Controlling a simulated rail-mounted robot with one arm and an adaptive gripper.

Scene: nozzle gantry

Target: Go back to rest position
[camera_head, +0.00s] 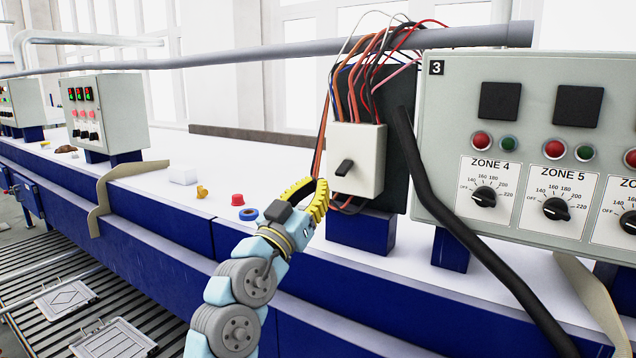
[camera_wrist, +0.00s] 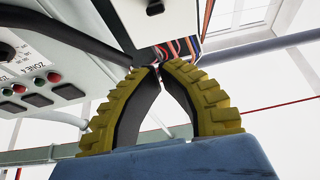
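My gripper (camera_head: 318,190), with yellow ribbed fingers, is raised in front of the white switch box (camera_head: 358,160), close to its left side in the head view. I cannot tell whether they touch. Nothing is held. The box has a black rotary handle (camera_head: 344,167) on its front and wires (camera_head: 375,60) coming out of its top. The wires also show behind the fingertips in the wrist view (camera_wrist: 180,48).
A grey control panel (camera_head: 540,150) with dials and lamps stands to the right. A thick black cable (camera_head: 430,190) hangs in front of it. A red part (camera_head: 237,199), a blue ring (camera_head: 248,214) and a yellow part (camera_head: 202,191) lie on the white surface to the left. A pipe (camera_head: 270,52) runs above.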

